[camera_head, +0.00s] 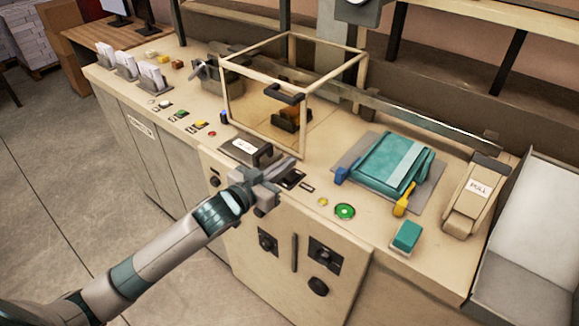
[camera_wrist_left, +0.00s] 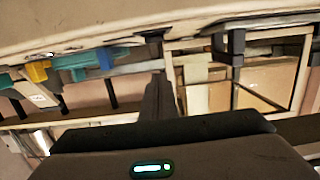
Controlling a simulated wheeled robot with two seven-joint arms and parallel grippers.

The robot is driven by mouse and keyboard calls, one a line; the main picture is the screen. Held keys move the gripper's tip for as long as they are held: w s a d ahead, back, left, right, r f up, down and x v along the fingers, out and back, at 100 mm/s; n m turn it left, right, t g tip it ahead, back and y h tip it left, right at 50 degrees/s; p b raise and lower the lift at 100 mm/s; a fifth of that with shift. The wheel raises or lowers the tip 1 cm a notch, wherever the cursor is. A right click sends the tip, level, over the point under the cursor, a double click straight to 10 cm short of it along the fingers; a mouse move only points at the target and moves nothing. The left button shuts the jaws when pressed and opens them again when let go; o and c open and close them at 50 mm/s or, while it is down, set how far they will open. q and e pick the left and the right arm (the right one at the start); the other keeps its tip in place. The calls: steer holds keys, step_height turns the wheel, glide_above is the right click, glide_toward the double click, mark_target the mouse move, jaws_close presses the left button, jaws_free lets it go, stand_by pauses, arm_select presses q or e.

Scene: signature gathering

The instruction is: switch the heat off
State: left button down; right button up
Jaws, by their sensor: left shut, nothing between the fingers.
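My left gripper (camera_head: 284,168) is over the front edge of the counter, its fingers together and empty. It is close to a small dark switch plate (camera_head: 293,179) and a grey block with a white label (camera_head: 245,148); I cannot tell whether it touches either. The gripper's fingers (camera_wrist_left: 158,98) also show in the left wrist view. Dark controls (camera_head: 267,241), (camera_head: 325,255) and a round knob (camera_head: 318,286) are on the cabinet front below. No readable label marks which control is for heat. My right gripper is not in view.
A clear framed box (camera_head: 232,94) stands behind the gripper. A teal stack (camera_head: 385,160), a green round button (camera_head: 344,211), a teal pad (camera_head: 407,236) and a beige press (camera_head: 474,197) are to the right. Small coloured buttons (camera_head: 200,124) are to the left. Open floor lies in front.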

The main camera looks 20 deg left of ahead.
arm_select(q)
steer(key=r+b+v, duration=0.1)
steer(key=b+v, duration=0.1)
steer(key=v, duration=0.6)
steer(key=shift+r, duration=0.4)
steer(key=shift+w, duration=0.1)
